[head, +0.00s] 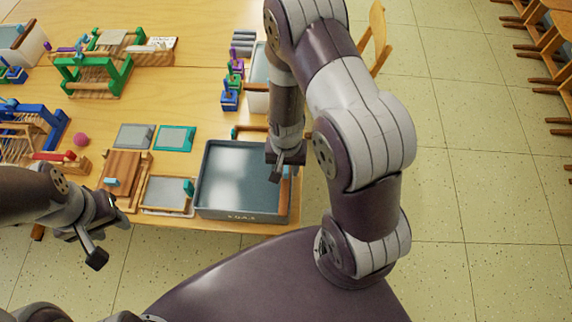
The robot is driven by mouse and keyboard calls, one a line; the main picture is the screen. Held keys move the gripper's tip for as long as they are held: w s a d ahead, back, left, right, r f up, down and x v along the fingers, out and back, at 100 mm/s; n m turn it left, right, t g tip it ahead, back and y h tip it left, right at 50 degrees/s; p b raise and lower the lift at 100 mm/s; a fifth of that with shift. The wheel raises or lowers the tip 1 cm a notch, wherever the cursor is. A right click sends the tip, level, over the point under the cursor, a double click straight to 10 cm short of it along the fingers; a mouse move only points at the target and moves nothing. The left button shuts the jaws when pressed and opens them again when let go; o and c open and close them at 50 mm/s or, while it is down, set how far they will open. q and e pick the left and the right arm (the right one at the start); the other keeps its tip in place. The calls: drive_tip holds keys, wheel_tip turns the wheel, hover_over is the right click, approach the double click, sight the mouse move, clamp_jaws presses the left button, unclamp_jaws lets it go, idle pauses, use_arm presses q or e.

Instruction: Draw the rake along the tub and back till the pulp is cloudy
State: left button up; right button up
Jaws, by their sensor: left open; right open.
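The tub (222,212) is a dark grey rectangular vat at the table's front edge, holding grey-blue liquid (232,172) with a smooth, pale sheen. A brown wooden bar with a teal end (252,129) lies at the tub's far side; I cannot tell whether it is the rake. My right gripper (282,172) is open above the tub's right side and partly hides its right wall. Something orange-brown shows just beside its fingers, too small to make out. My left gripper (107,241) is open and empty, in front of the table's edge at the left, apart from the tub.
A framed screen (168,194) and a wooden board (125,170) lie left of the tub. Grey and teal-edged flat frames (175,138) lie behind them. Small coloured blocks (230,98) stand beyond the tub. Open floor (450,200) lies to the right.

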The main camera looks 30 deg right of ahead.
clamp_jaws()
drive_tip(key=w+a+b, duration=0.1)
drive_tip(key=w+a, duration=0.5)
drive_tip(key=a, duration=0.3)
drive_tip(key=w+a+b, duration=0.1)
drive_tip(key=w+a, duration=0.5)
drive_tip(key=a, duration=0.4)
drive_tip(key=shift+a+r, duration=0.15)
unclamp_jaws()
drive_tip(key=shift+a, duration=0.1)
drive_tip(key=shift+w, duration=0.1)
